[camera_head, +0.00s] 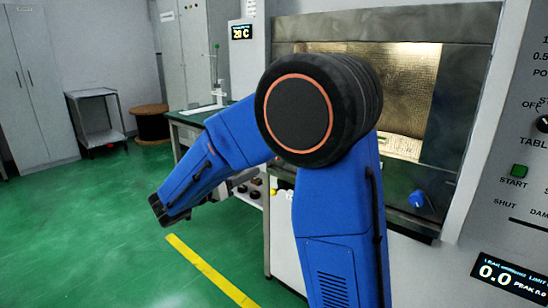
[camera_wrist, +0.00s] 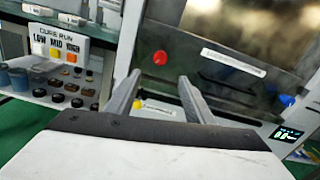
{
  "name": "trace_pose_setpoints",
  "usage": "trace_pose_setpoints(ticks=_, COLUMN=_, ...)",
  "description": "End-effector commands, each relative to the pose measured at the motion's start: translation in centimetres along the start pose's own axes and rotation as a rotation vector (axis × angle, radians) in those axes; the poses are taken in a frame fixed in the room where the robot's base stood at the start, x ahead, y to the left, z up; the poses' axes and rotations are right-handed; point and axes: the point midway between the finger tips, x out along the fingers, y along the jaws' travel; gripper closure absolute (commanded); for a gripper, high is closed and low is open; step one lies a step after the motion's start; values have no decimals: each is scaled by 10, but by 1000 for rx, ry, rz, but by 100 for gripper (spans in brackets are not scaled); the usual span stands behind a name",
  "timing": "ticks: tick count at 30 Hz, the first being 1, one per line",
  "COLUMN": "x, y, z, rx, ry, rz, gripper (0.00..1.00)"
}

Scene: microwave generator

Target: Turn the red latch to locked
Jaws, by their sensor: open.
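The red latch (camera_wrist: 160,57) shows as a small rounded red knob on the grey lower frame of the microwave door, in the wrist view. Its locked or unlocked setting cannot be read. My gripper (camera_wrist: 160,78) is open and empty. Its two grey fingers point toward the door panel, and the red latch appears just beyond and between their tips, apart from them. In the head view my blue arm covers the left part of the door, and I cannot see the red latch there.
A blue knob (camera_head: 418,199) sits at the door's lower right; it also shows in the wrist view (camera_wrist: 287,100). A yellow part (camera_wrist: 137,104) shows by the left finger. Green floor (camera_head: 90,220) is open at left.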

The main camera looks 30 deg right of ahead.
Motion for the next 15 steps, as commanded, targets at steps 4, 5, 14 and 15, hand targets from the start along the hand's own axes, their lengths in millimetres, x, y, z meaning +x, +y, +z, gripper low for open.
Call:
trace_pose_setpoints(ticks=4, x=23, y=-1, z=0, rx=1, ry=1, rz=-3, gripper=52)
trace_pose_setpoints(ticks=5, x=28, y=-1, z=0, rx=1, ry=1, rz=-4, gripper=52)
trace_pose_setpoints(ticks=14, x=74, y=-2, z=0, rx=1, ry=2, rz=-4, gripper=52)
trace_pose_setpoints(ticks=15, x=80, y=-2, z=-1, rx=1, ry=2, rz=-5, gripper=52)
